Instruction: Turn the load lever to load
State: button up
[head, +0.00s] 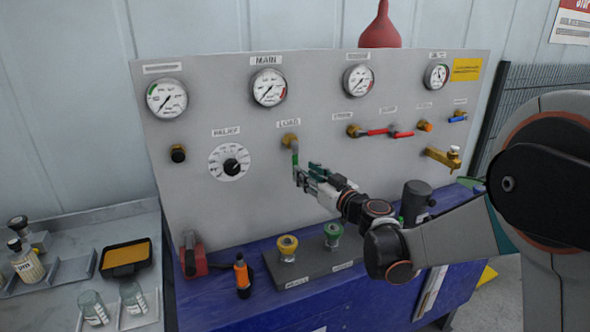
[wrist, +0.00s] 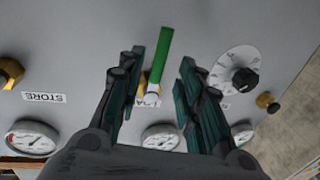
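The load lever (head: 295,157) is a green handle on a brass valve under the LOAD label (head: 289,123) on the grey panel. It hangs roughly straight down in the head view. In the upside-down wrist view the green lever (wrist: 163,62) stands between my fingers, with a gap on both sides. My gripper (head: 306,176) is in front of the panel at the lever's lower end. In the wrist view my gripper (wrist: 161,70) is open. I cannot tell how deep the lever sits between the fingers.
A relief dial (head: 230,162) is left of the lever, and a red-handled store valve (head: 375,132) is right. Several gauges (head: 268,87) line the panel top.

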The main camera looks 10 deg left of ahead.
aim_at(295, 161)
jog(key=b+x, duration=0.1)
jog(key=x, duration=0.5)
jog(key=shift+w+a, duration=0.2)
jog(key=shift+a, duration=0.1)
grip_shut()
